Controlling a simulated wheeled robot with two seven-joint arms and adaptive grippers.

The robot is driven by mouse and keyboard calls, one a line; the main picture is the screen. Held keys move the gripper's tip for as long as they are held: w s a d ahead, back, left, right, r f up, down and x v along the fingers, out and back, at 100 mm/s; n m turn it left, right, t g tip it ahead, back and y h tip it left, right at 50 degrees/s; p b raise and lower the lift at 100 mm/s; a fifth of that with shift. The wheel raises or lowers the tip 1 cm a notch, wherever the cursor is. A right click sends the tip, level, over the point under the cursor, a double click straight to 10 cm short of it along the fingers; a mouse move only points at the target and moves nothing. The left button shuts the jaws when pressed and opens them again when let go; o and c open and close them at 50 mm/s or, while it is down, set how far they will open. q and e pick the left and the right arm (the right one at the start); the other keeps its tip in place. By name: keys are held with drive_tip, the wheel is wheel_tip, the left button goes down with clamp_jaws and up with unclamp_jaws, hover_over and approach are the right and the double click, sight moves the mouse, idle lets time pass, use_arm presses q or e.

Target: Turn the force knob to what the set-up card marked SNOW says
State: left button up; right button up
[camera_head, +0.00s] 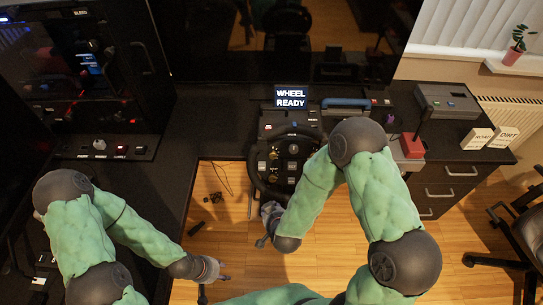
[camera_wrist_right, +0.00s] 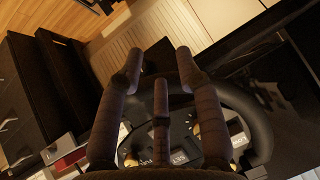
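The black racing wheel (camera_head: 259,188) stands at the desk front, with small knobs on its hub; their labels are too small to read. The right wrist view shows the wheel rim (camera_wrist_right: 262,128) and its hub, with a yellowish knob (camera_wrist_right: 239,140), behind my fingers. My right gripper (camera_head: 265,228) is open and empty, beside the wheel's lower left. Its spread fingers show in the right wrist view (camera_wrist_right: 160,75). My left gripper (camera_head: 216,285) is open and empty, lower left over the floor. Cards marked ROAD (camera_head: 478,139) and DIRT (camera_head: 504,138) stand at right; no SNOW card is visible.
A display (camera_head: 291,98) reads WHEEL READY. A red-based shifter (camera_head: 412,146) is right of the wheel, and a grey box (camera_head: 447,101) lies farther right. A black cabinet (camera_head: 135,60) stands at left.

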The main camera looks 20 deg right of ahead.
wheel_tip(320, 180, up, 10)
drive_tip(key=w+t+h, duration=0.1)
drive_tip(key=t+h, duration=0.1)
drive_tip(key=t, duration=0.3)
drive_tip(key=m+t+h, duration=0.1)
drive_tip(key=t+h, duration=0.2)
approach(273, 158)
drive_tip(key=b+x, duration=0.3)
drive_tip(key=x, duration=0.4)
drive_tip(key=shift+w+f, duration=0.1)
drive_tip(key=shift+w, duration=0.05)
drive_tip(key=shift+w+d, duration=0.15)
drive_tip(key=shift+w, duration=0.3)
clamp_jaws()
